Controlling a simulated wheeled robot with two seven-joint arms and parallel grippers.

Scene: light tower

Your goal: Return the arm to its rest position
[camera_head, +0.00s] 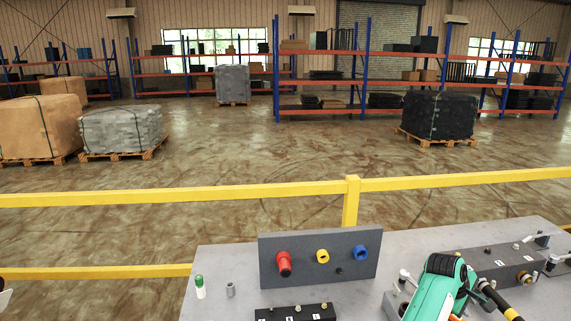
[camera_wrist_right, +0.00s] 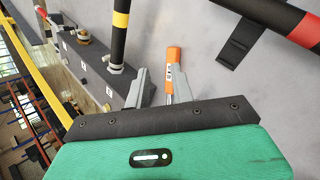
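My right arm (camera_head: 440,290) is green and black and reaches over the right part of the grey table (camera_head: 225,265). In the right wrist view my right gripper (camera_wrist_right: 159,80) has its two grey fingers apart, with nothing clearly held between them. An orange piece (camera_wrist_right: 173,66) with a pale label shows just beyond the right finger; whether they touch I cannot tell. A black-and-yellow pole (camera_wrist_right: 119,38) stands close by the left finger. A small grey and dark piece at the left edge of the head view seems to be part of my left gripper (camera_head: 4,297); its fingers are mostly out of frame.
A dark panel (camera_head: 300,270) with red, yellow and blue parts stands on the table. A green-and-white cylinder (camera_head: 199,287) and a grey one (camera_head: 230,290) stand left of it. A black block (camera_head: 295,312) lies in front. A yellow railing (camera_head: 350,200) runs behind.

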